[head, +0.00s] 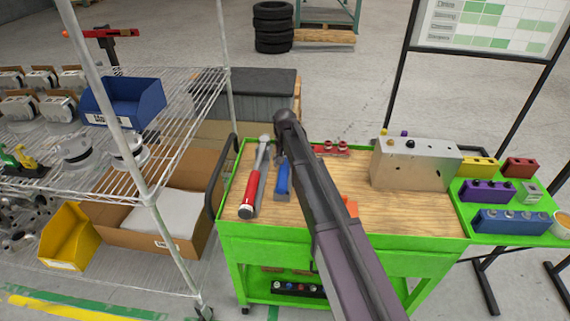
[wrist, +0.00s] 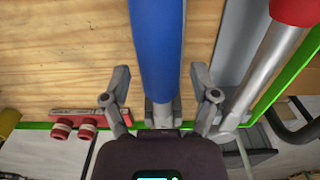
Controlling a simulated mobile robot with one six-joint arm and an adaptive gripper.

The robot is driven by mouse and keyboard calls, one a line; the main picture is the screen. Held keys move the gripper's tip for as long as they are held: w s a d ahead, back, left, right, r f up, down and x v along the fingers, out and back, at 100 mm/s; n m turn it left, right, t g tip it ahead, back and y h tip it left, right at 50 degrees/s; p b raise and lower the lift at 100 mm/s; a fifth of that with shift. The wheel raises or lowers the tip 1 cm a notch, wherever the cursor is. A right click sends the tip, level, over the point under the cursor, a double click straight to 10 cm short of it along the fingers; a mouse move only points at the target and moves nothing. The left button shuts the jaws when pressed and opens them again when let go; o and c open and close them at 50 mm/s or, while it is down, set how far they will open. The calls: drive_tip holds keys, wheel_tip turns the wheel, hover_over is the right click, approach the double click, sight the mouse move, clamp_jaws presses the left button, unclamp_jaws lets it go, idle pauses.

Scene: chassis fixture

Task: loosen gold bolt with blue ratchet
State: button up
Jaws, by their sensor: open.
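The blue ratchet (head: 282,182) lies on the wooden cart top, partly hidden behind my arm in the head view. In the wrist view, the blue ratchet's handle (wrist: 157,45) runs between the two fingers of my gripper (wrist: 160,78), with its grey shaft towards the palm. The fingers stand apart, with a gap on each side of the handle. In the head view, my wrist end is over the back left of the cart and the fingertips are hidden. The metal chassis box (head: 415,168) stands at the right; the gold bolt (head: 383,132) is at its top left.
A red-handled ratchet (head: 252,188) lies left of the blue one and also shows in the wrist view (wrist: 290,14). A red socket holder (head: 331,149) is at the back. Socket trays (head: 486,191) sit on the right shelf. A wire rack (head: 150,195) stands close on the left.

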drive_tip(key=shift+f+b, duration=0.65)
drive_tip(key=shift+f, duration=0.35)
clamp_jaws()
drive_tip(key=shift+r+p, duration=3.55)
drive_tip(key=shift+s+f, duration=0.1)
